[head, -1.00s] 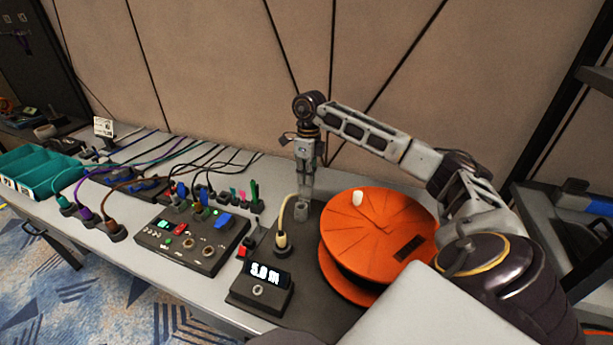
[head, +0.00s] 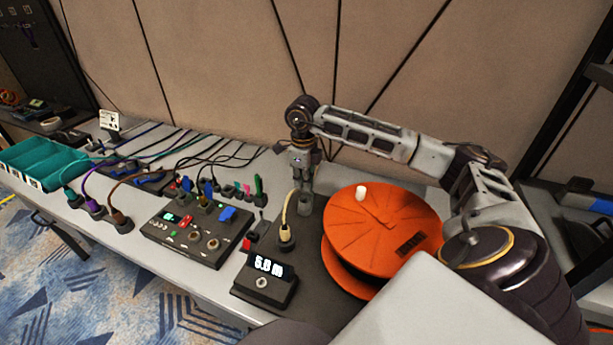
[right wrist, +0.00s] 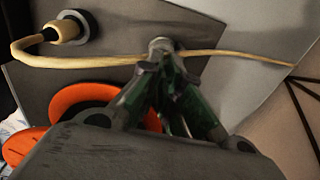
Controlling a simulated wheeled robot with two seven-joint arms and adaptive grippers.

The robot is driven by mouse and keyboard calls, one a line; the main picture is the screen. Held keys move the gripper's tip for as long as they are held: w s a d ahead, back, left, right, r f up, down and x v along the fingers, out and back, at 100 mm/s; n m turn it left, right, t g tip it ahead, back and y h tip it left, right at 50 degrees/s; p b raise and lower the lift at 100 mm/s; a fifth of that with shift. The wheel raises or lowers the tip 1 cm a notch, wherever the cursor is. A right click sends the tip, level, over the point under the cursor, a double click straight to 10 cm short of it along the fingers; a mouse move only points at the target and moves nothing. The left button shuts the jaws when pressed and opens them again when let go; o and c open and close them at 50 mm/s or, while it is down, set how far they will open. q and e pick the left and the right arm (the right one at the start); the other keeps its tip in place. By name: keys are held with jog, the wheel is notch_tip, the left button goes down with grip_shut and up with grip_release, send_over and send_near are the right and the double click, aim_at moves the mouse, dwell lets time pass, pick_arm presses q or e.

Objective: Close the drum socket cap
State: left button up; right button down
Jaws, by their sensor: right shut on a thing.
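The orange cable drum (head: 385,235) lies on a dark board on the table in the head view. Whether the cap is tilted or flat cannot be told. My left gripper is not in view.
A cream cable (head: 291,207) rises from a plug (head: 285,238) and passes close to the gripper; it also shows in the right wrist view (right wrist: 110,61). A display box (head: 265,283), a control panel (head: 197,235) and teal bins (head: 42,160) stand on the table. The wall is behind.

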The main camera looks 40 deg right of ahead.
jog(key=shift+s+a+f, duration=0.3)
jog(key=shift+a+f, duration=0.1)
jog(key=shift+a, duration=0.2)
jog(key=shift+s+a+f, duration=0.15)
jog(key=shift+a+f, duration=0.05)
jog(key=shift+a, duration=0.05)
jog(key=c, duration=2.2)
grip_release()
jog(key=shift+a+f, duration=0.1)
jog(key=shift+a, duration=0.05)
jog(key=shift+o, duration=2.5)
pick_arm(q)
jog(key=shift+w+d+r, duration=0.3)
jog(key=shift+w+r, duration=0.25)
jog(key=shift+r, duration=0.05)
pick_arm(e)
jog(key=shift+r, duration=6.05)
